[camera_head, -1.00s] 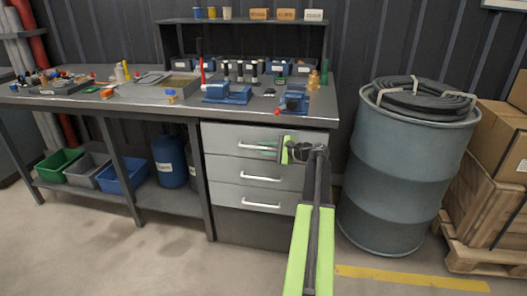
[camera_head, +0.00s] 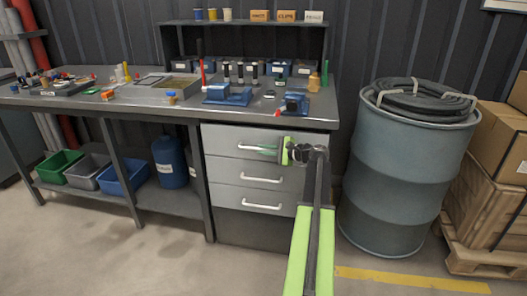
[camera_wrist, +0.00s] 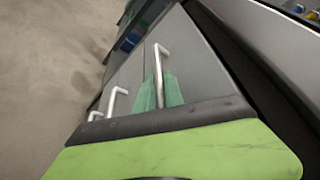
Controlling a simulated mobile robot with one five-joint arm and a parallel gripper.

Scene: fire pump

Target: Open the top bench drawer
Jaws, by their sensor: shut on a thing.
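The grey bench drawer unit (camera_head: 219,196) has several stacked fronts with white bar handles. The top drawer (camera_head: 220,135) looks flush with the fronts below it in the head view. My gripper (camera_head: 268,150) reaches in from the right and is shut on the top drawer handle (camera_head: 247,147). In the wrist view the green fingertips (camera_wrist: 160,93) lie at the silver top handle (camera_wrist: 160,72), and part of the handle stands clear of them. The fingers hide the right end of the handle in the head view.
The lower handles (camera_head: 260,180) stick out below my gripper. A blue-grey drum (camera_head: 400,175) with a coiled hose stands right of the bench. Small vises (camera_head: 228,96) and tools sit on the bench top (camera_head: 150,105). The floor in front of the drawers is clear.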

